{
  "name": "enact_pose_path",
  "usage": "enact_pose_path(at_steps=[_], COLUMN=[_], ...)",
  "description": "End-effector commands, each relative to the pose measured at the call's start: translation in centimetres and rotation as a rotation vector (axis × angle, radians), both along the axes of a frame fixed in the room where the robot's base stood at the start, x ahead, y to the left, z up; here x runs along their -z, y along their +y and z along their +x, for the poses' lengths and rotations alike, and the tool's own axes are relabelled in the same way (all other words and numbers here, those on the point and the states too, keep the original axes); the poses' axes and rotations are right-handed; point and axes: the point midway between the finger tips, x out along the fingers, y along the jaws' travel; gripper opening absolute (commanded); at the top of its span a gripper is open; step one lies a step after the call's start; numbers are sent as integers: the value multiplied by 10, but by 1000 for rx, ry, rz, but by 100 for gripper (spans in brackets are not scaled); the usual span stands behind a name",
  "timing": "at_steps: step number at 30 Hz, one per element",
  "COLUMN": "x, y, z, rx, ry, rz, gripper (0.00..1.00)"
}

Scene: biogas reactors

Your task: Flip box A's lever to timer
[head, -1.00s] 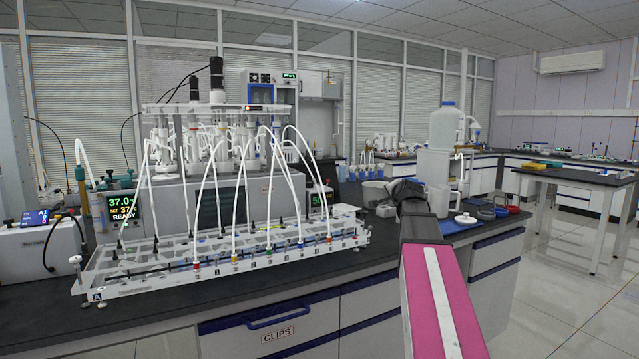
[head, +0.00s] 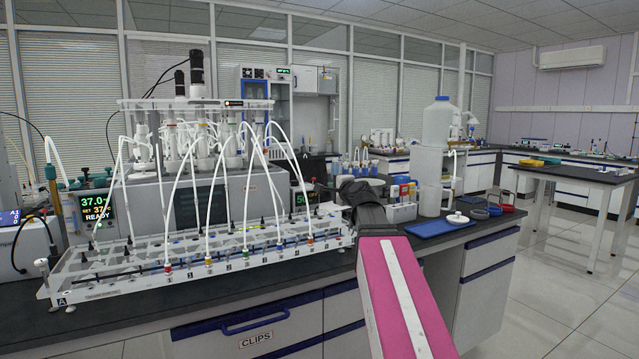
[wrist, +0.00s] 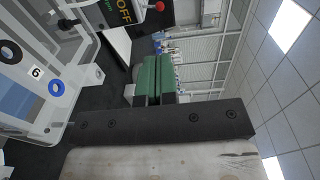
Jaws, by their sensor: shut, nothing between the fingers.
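In the wrist view, a dark panel with orange OFF lettering (wrist: 122,14) stands at the top. A red ball-tipped lever (wrist: 159,6) shows beside it, cut by the top edge. I cannot read which box this is. In the head view, a white box with a blue display (head: 11,216) stands at the far left; its lever cannot be made out. My gripper (wrist: 160,62) has its green fingers together and empty, apart from the panel. In the head view my gripper (head: 362,192) is a dark shape past the rack's right end; its fingertips are hidden.
A clear rack (head: 110,289) marked A, with white tubes, lies along the bench front. Its end shows in the wrist view (wrist: 75,75). A reactor unit stands behind it. A blue tray (head: 440,228) and a white jug (head: 437,123) are to the right.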

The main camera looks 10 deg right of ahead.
Motion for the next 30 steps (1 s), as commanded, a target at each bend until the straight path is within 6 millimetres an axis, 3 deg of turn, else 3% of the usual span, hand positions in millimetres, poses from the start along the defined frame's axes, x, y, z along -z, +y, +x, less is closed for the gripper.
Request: enact_pose_path(at_steps=[8,24,30], x=[0,4,5], y=[4,31,37], z=[20,113,133], rx=[0,-1,1], ry=[0,1,1], rz=[-1,-1,-1], gripper=[0,0,0])
